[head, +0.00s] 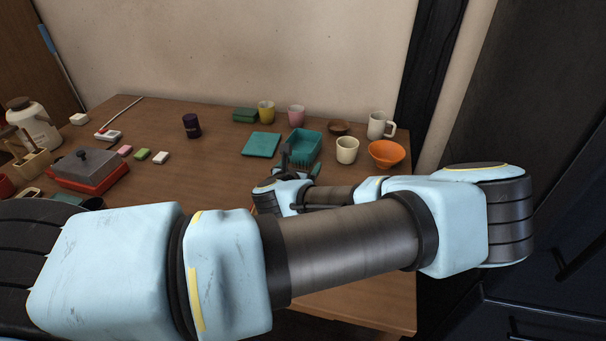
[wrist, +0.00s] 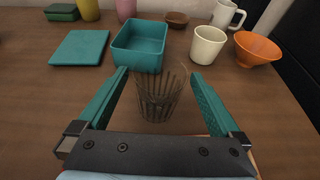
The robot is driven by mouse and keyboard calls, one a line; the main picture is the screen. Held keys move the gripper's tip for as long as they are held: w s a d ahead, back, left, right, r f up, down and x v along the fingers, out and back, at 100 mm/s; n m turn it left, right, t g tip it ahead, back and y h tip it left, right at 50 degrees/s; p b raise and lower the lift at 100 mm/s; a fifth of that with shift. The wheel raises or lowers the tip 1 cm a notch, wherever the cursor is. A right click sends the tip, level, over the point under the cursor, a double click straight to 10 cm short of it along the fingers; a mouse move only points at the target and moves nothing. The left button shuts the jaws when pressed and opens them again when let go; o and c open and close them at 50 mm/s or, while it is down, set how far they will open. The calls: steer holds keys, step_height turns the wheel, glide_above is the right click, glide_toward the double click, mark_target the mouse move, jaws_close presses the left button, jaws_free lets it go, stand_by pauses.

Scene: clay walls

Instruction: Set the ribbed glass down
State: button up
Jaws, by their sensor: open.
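The ribbed glass (wrist: 158,98) is a clear tumbler with vertical ribs. In the wrist view it stands upright on the wooden table (wrist: 50,112), between the two teal fingers of my gripper (wrist: 159,82). The fingers are open, with a gap on each side of the glass. In the head view my gripper (head: 298,166) is near the teal box, and the glass is hard to make out there, partly hidden by my arm.
Just beyond the glass are a teal open box (wrist: 139,45), a cream cup (wrist: 207,45) and an orange bowl (wrist: 257,50). A teal flat square (wrist: 80,47) lies to the left. A white mug (head: 379,126) stands behind. Bare table lies left of the glass.

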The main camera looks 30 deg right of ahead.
mark_target(305, 160)
steer(key=p+x, duration=0.2)
steer(key=x, duration=0.2)
steer(key=shift+w+d, duration=0.1)
steer(key=shift+w, duration=0.05)
steer(key=shift+w+d+f, duration=0.25)
steer(key=c, duration=1.6)
